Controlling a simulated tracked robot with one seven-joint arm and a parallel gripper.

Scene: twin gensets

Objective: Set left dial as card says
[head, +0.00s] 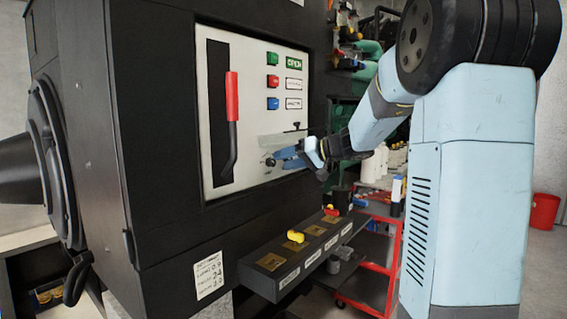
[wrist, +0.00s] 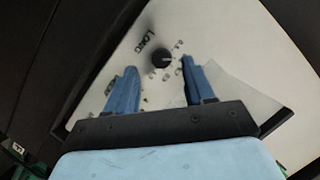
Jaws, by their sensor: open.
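The dial (wrist: 161,57) is a small round black knob on a white panel, with small scale marks around it and larger lettering beside it. In the head view the dial (head: 270,162) sits low on the panel. My gripper (head: 288,158) is open in front of the panel, close to the dial. In the wrist view the blue fingers of my gripper (wrist: 159,66) lie to either side of the dial, with a gap; I cannot tell the depth. A white card (head: 208,273) with handwritten lines is on the black cabinet below; its numbers are too small to read surely.
A clear flap (head: 284,137) stands out above the dial. A red-handled lever (head: 231,110) is left of it. Green, red and blue buttons (head: 273,81) are above. A black ledge (head: 265,285) with yellow and red knobs juts out below. A red cart (head: 375,270) stands behind.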

